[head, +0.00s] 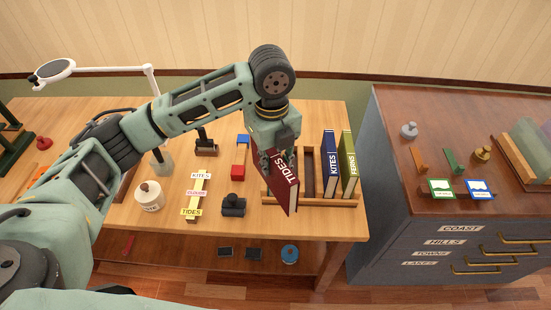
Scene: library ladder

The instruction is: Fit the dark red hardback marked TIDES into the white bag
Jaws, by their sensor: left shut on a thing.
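The dark red hardback marked TIDES (285,188) is held by my left gripper (277,150), which is shut on its upper part. The book is tilted, spine towards me, at the left end of a wooden book rack (326,201). Its lower end overlaps the rack's front in the picture, and I cannot tell if it touches the rack. The gripper hides part of the cover. No white bag shows in this view. My right gripper is not in view.
The blue KITES book (331,164) and green FERNS book (348,162) stand upright in the rack. A label stand (196,196), a white jar (149,196) and a dark stamp-like object (233,206) stand left on the table. A grey drawer cabinet (440,245) is right, across a gap.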

